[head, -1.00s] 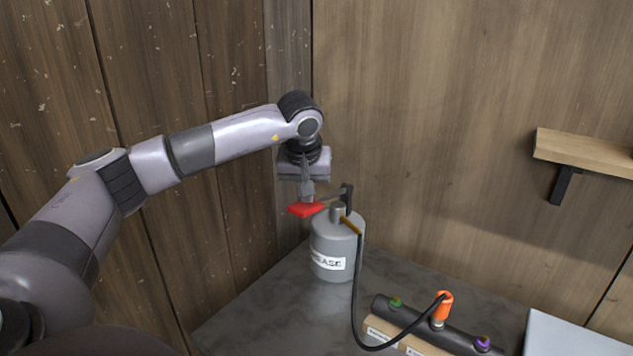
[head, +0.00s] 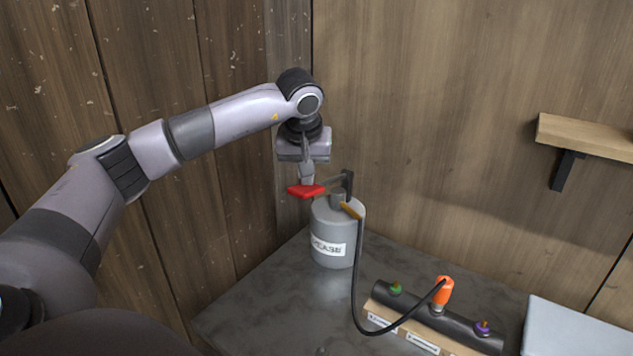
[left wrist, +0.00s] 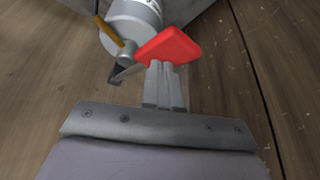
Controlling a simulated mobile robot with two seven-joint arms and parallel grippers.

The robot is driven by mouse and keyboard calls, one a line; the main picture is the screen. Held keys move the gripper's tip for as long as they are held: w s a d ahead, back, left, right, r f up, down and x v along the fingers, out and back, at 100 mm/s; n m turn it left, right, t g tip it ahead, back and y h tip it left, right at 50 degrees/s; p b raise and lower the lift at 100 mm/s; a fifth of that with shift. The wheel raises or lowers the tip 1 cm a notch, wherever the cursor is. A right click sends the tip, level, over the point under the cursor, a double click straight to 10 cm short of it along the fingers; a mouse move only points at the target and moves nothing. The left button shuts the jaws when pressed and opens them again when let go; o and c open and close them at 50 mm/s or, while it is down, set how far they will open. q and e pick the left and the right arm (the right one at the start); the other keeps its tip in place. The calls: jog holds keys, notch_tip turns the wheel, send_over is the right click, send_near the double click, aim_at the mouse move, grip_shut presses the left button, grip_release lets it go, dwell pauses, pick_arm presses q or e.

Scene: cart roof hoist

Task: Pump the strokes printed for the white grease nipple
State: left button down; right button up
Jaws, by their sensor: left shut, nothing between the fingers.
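A grey grease can (head: 332,228) labelled "GREASE" stands on the bench; it also shows in the left wrist view (left wrist: 133,24). Its pump lever ends in a red handle (head: 303,191). My left gripper (head: 307,182) is shut and empty, with its fingertips at the red handle (left wrist: 170,46); whether they touch it I cannot tell. A black hose runs from the can to an orange coupler (head: 444,291), seated on the middle fitting of a dark bar (head: 462,330). That fitting's colour is mostly hidden. My right gripper is not in view.
The bar lies along a wooden block with white labels (head: 422,343), too small to read. A pale grey panel (head: 575,330) lies at the right. Wooden walls close in behind and left. A wall shelf (head: 590,137) is at upper right. The bench (head: 270,295) front-left is clear.

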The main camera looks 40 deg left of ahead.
aim_at(307, 191)
pick_arm(q)
notch_tip(307, 191, down, 6)
jog(key=b, duration=0.2)
jog(key=shift+r+b, duration=0.2)
jog(key=shift+b, duration=0.15)
jog(key=shift+r+p, duration=0.6)
notch_tip(307, 191, up, 4)
jog(key=p, duration=0.3)
jog(key=shift+r, duration=0.1)
notch_tip(307, 191, up, 3)
jog(key=shift+f, duration=0.2)
jog(key=shift+r, duration=0.2)
notch_tip(307, 191, up, 6)
dwell(0.6)
